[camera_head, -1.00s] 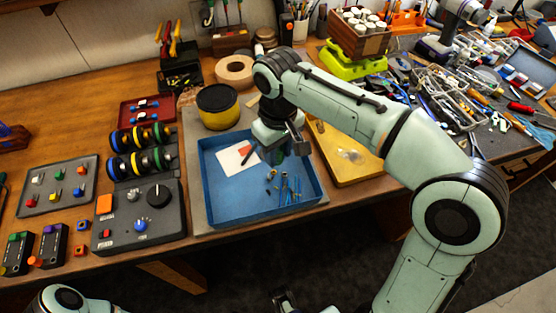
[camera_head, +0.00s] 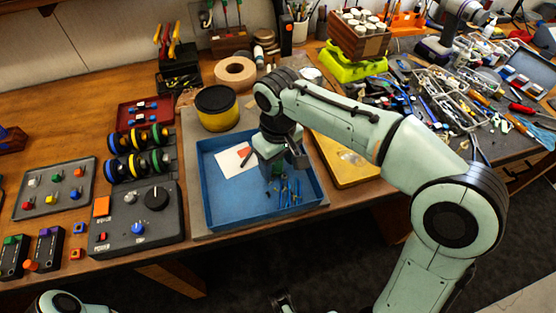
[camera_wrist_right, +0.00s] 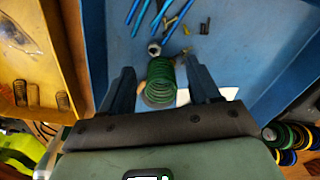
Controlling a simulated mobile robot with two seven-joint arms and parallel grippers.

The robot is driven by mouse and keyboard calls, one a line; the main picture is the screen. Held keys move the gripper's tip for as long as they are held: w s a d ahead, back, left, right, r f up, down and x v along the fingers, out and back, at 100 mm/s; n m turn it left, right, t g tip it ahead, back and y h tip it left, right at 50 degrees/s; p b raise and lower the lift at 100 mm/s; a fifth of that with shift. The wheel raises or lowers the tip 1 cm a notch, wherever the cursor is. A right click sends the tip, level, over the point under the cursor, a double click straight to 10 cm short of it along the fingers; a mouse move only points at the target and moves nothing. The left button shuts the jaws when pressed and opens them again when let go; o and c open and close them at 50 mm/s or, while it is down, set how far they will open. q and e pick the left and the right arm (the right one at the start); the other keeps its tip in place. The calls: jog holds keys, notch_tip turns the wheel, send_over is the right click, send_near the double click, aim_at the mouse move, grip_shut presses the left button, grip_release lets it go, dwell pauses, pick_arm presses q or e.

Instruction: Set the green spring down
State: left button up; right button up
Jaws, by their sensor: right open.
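My right gripper (camera_head: 280,172) is over the blue tray (camera_head: 212,197), pointing down into it. In the right wrist view its two dark fingers (camera_wrist_right: 160,85) are spread apart. The green spring (camera_wrist_right: 161,78) sits between them with a visible gap on each side. It appears to be in the tray, near a silver nut (camera_wrist_right: 154,48); whether its base rests flat is hidden. In the head view the gripper mostly hides the spring. A dark part at the bottom edge may belong to my left gripper, too little shown to tell its state.
Blue-handled tools (camera_head: 291,192) and small screws lie in the tray, beside a white card (camera_head: 229,164). A yellow tray (camera_head: 345,160) with small springs (camera_wrist_right: 33,94) adjoins on the right. A yellow-black tin (camera_head: 217,112) stands behind; a control box (camera_head: 137,222) stands left.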

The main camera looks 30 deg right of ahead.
notch_tip(320, 180, up, 12)
jog(key=p, duration=0.3)
jog(key=shift+r+p, duration=0.15)
jog(key=shift+p, duration=0.15)
dwell(0.4)
